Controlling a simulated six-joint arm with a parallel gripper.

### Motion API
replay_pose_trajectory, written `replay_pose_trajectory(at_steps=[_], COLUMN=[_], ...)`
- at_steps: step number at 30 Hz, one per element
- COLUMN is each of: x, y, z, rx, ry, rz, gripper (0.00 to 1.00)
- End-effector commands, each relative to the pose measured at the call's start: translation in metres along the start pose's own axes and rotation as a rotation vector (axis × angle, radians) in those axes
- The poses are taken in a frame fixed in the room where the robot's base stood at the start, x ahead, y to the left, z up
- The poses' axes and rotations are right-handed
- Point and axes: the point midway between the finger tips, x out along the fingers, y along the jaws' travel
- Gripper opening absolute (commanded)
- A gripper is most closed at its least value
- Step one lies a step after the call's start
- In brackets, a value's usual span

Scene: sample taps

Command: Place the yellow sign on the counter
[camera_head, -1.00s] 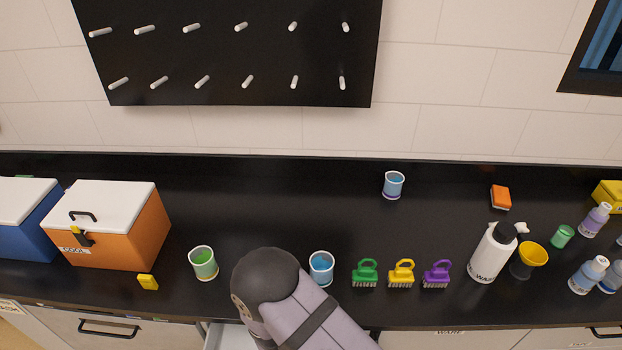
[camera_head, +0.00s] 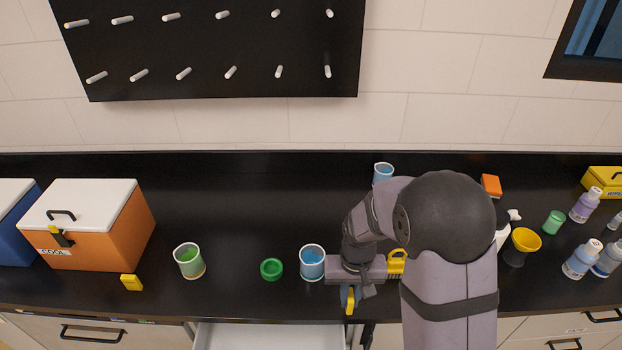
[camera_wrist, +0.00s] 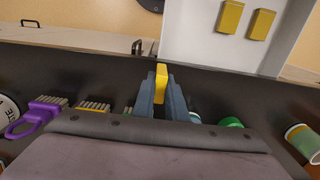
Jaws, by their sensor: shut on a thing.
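My gripper (camera_head: 350,291) is over the front edge of the counter (camera_head: 250,210), just right of the open drawer (camera_head: 270,336). It is shut on a small yellow sign (camera_head: 350,304). In the wrist view the sign (camera_wrist: 161,72) stands between the two grey fingertips (camera_wrist: 162,88). I cannot tell whether it touches the counter. Another yellow sign (camera_head: 131,283) stands on the counter at the left, in front of the orange cooler. Two more yellow signs (camera_wrist: 230,17) lie in the white drawer in the wrist view.
A blue cup (camera_head: 312,264) and a green round piece (camera_head: 271,269) stand left of my gripper, then a green cup (camera_head: 190,262). The orange cooler (camera_head: 118,225) is at the left. My arm hides part of the brushes; a yellow one (camera_head: 397,261) shows. The counter's back middle is clear.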

Motion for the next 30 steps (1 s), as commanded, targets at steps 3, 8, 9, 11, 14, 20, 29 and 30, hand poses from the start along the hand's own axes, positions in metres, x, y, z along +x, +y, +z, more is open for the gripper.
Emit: replay_pose_trajectory(at_steps=[3,8,9,11,14,20,29,30], x=[-0.007,-0.014,-0.015,-0.016,-0.017,-0.017,-0.015,-0.013], y=[0.029,0.049,0.051,0.054,0.056,0.055,0.036,0.030], z=[-0.007,-0.009,-0.009,-0.009,-0.009,-0.009,0.005,0.011], rx=[0.006,0.002,0.001,0.000,-0.001,-0.002,0.011,0.014], ry=[0.004,0.002,0.000,0.000,0.000,0.000,-0.005,-0.008], rz=[0.000,0.000,0.000,0.000,0.000,0.000,0.000,0.001], gripper=[0.00,0.00,0.00,0.00,0.00,0.00,0.00,0.00])
